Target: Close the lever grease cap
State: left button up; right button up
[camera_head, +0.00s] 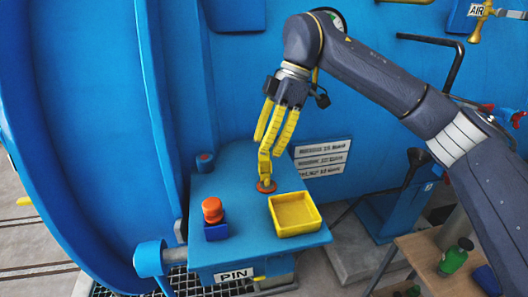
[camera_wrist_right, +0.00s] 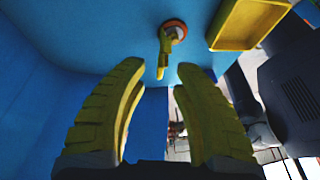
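The lever grease cap is a round orange-red base (camera_head: 266,186) on the blue ledge, with a yellow lever (camera_head: 265,167) standing up from it. In the right wrist view the orange base (camera_wrist_right: 174,29) and the yellow lever (camera_wrist_right: 163,66) show near the top middle. My right gripper (camera_head: 268,148) points down just above the lever. In the wrist view its two yellow fingers (camera_wrist_right: 160,68) are spread apart, with the lever's end in the gap between their tips. I see no clear contact. The lever and fingers partly overlap in the head view. My left gripper is not in view.
A yellow square tray (camera_head: 272,217) sits right of the cap. A red knob on a blue block (camera_head: 216,231) stands to the left. The blue ledge (camera_head: 250,250) carries a PIN label. The large blue vessel wall (camera_head: 240,90) rises behind.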

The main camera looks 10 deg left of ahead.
aim_at(265, 163)
jog(key=shift+x, duration=1.2)
grip_shut()
